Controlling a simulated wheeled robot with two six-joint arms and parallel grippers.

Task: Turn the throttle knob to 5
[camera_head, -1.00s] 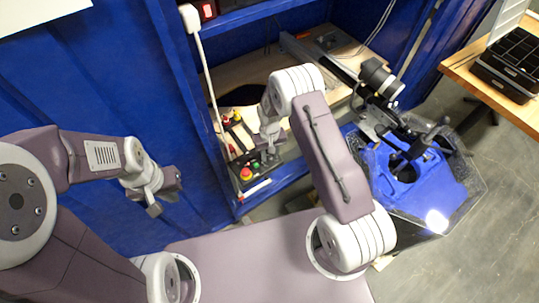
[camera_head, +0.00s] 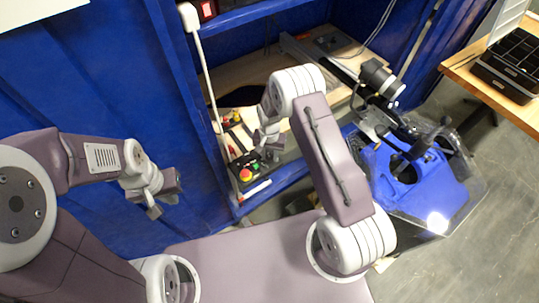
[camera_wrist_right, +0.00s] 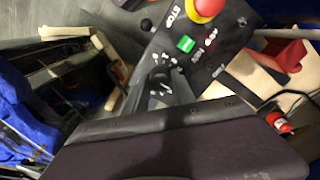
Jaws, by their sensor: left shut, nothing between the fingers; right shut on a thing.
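A black control panel (camera_head: 246,162) sits on the bench inside the blue frame, with a red stop button (camera_head: 246,174) on a yellow base. The right wrist view shows this panel with the red button (camera_wrist_right: 207,6), a green button (camera_wrist_right: 186,43) and a small black throttle knob (camera_wrist_right: 160,75) with white marks around it. My right gripper (camera_head: 268,149) is at the panel's right side, shut on the knob. Its fingertips are hard to see in both views. The knob's number setting is too small to read. My left gripper (camera_head: 154,207) is shut and empty, away from the panel.
A blue thruster-like machine with a clear cover (camera_head: 425,190) stands right of my right arm. A wooden table (camera_head: 465,65) with a black tray is at the far right. A white bar (camera_head: 205,80) runs down the frame beside the panel.

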